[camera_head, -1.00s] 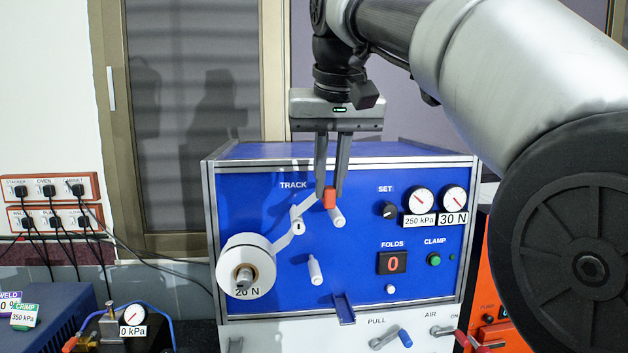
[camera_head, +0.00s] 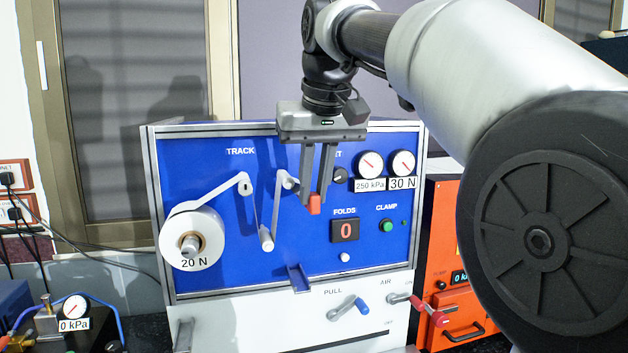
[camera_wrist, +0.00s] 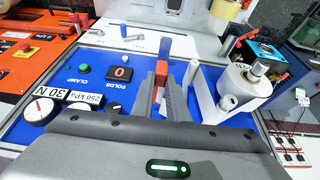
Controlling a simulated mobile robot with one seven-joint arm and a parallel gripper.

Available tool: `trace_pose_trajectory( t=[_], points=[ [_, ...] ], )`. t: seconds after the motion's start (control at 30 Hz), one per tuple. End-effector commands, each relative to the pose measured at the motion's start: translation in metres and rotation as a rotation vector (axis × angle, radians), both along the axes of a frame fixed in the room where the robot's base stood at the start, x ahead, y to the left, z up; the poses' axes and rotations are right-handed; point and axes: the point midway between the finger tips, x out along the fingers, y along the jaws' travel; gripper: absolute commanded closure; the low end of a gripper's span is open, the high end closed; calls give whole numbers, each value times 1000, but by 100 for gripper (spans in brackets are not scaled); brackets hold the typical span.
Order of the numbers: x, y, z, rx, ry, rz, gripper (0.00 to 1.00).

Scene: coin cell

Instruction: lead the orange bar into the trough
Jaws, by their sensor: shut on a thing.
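The orange bar (camera_head: 314,204) is between the fingertips of my gripper (camera_head: 315,196), which is shut on it. The bar also shows in the wrist view (camera_wrist: 161,69). It is in front of the blue panel, above and slightly right of the trough (camera_head: 299,279). The trough is a small blue channel sticking out at the panel's bottom edge; it also shows in the wrist view (camera_wrist: 164,47). A white strip runs from the roll (camera_head: 190,240) up to the upper left peg (camera_head: 244,185), down to the lower peg (camera_head: 266,240), and up to the right peg (camera_head: 288,182). Its end near the bar is hard to see.
The FOLDS display (camera_head: 345,230) reads 0, right of the bar. The green CLAMP button (camera_head: 387,225) and two gauges (camera_head: 385,164) are further right. A blue-tipped PULL lever (camera_head: 347,308) is below right of the trough. The panel between bar and trough looks clear.

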Motion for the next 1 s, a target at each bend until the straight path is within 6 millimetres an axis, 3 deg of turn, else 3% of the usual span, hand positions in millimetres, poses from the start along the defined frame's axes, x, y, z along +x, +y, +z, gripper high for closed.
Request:
trace_pose_trajectory(
  t=[0.1,0.5,1.0],
  points=[
    [1,0,-24,0,0,0,100],
    [5,1,-84,0,0,-1,100],
    [20,18,-151,-1,1,1,100]
  ],
)
